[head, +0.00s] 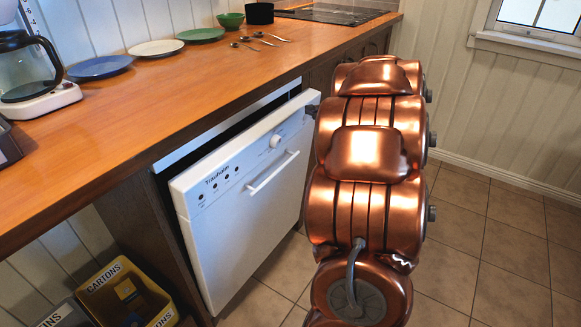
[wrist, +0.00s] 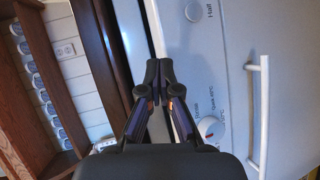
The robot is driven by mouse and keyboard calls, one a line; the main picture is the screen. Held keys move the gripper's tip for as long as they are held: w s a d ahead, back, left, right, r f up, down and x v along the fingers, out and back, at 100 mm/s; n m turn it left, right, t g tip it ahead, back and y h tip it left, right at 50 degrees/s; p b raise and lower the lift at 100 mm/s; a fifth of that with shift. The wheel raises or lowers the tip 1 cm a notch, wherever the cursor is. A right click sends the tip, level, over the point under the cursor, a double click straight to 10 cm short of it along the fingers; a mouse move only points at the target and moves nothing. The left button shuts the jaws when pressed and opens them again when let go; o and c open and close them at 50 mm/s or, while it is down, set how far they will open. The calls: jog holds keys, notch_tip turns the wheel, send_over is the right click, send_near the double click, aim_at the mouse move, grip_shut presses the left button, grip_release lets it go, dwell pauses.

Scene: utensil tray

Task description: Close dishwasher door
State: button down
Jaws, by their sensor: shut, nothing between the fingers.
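The white dishwasher door (head: 245,205) stands partly open in the head view, its top edge leaning out from under the counter with a dark gap behind it. It has a bar handle (head: 272,173) and a round knob on its front panel. In the wrist view the door (wrist: 235,110) fills the right side, with the handle (wrist: 258,115) upright in the picture. My gripper (wrist: 158,72) is shut and empty, its tips by the door's edge; I cannot tell whether they touch it. In the head view my copper arm mostly hides the gripper near the door's upper right corner.
The wooden counter (head: 110,125) runs above the dishwasher, holding plates, spoons, a green bowl (head: 230,20) and a coffee maker (head: 30,75). A yellow cartons bin (head: 128,295) stands on the floor left of the door. The tiled floor (head: 495,240) at right is clear.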

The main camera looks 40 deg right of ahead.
aim_at(290, 147)
jog(key=s+a+f+n+t+y+b, duration=0.35)
jog(key=s+f+n+y+b, duration=0.35)
jog(key=s+f+b, duration=0.5)
jog(key=shift+m+y, duration=0.3)
jog(key=shift+y, duration=0.3)
jog(key=x, duration=0.5)
jog(key=b+x, duration=0.1)
jog(key=x, duration=0.4)
jog(key=d+f+x, duration=0.1)
jog(key=x, duration=0.4)
jog(key=shift+w, duration=0.25)
jog(key=shift+r, duration=0.1)
